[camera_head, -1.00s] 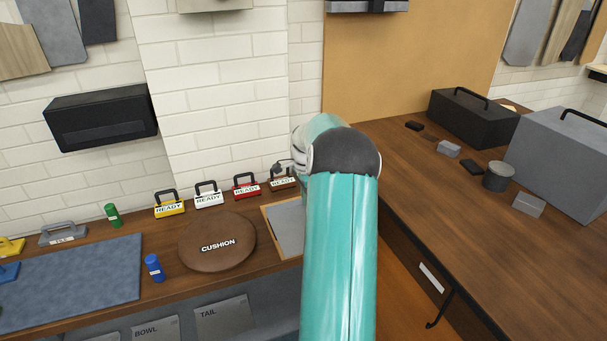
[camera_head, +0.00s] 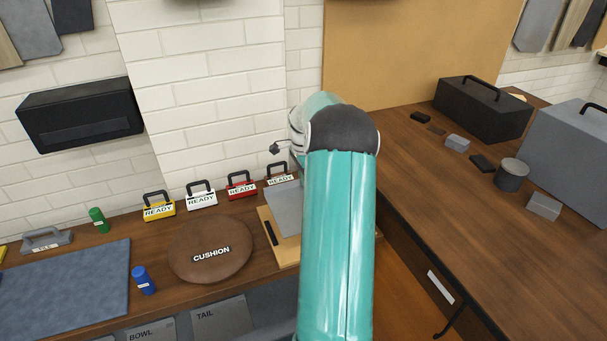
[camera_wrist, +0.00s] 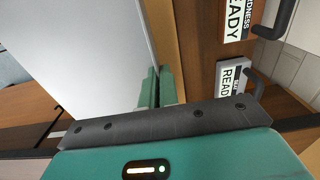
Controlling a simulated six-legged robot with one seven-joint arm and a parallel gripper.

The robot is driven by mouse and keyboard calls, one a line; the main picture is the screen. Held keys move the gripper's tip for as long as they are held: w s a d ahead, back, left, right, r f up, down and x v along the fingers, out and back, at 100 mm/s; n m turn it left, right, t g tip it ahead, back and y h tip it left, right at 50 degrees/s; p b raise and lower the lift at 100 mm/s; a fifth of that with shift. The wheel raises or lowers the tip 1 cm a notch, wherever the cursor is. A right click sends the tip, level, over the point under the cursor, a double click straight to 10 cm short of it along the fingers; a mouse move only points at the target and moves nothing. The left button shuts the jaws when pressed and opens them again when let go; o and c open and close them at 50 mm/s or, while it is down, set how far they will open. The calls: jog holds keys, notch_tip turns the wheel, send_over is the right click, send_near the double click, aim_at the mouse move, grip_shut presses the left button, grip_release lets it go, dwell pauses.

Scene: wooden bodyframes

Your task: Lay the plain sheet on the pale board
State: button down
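The plain sheet (camera_head: 287,206) is a flat grey piece in the head view, just left of my arm. It overlaps the pale wooden board (camera_head: 264,216) and looks lifted and askew to it. In the wrist view the sheet (camera_wrist: 85,55) fills the upper left, with a strip of the tan board (camera_wrist: 163,30) beyond its edge. My gripper's green fingers (camera_wrist: 157,88) close on the sheet's edge. My arm hides the gripper and the sheet's right side in the head view. A dark bar (camera_head: 271,233) lies on the board's left part.
A brown round cushion (camera_head: 211,249) lies left of the board. Several READY-labelled blocks with handles, such as the red one (camera_head: 241,185), stand along the wall behind. A blue bottle (camera_head: 143,280) stands by a blue-grey mat (camera_head: 65,290). The right bench holds boxes.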

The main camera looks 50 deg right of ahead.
jog(key=shift+d+f, duration=0.15)
jog(key=shift+f, duration=3.15)
jog(key=shift+f, duration=0.2)
jog(key=c, duration=1)
grip_release()
jog(key=shift+c, duration=0.2)
jog(key=shift+r, duration=0.1)
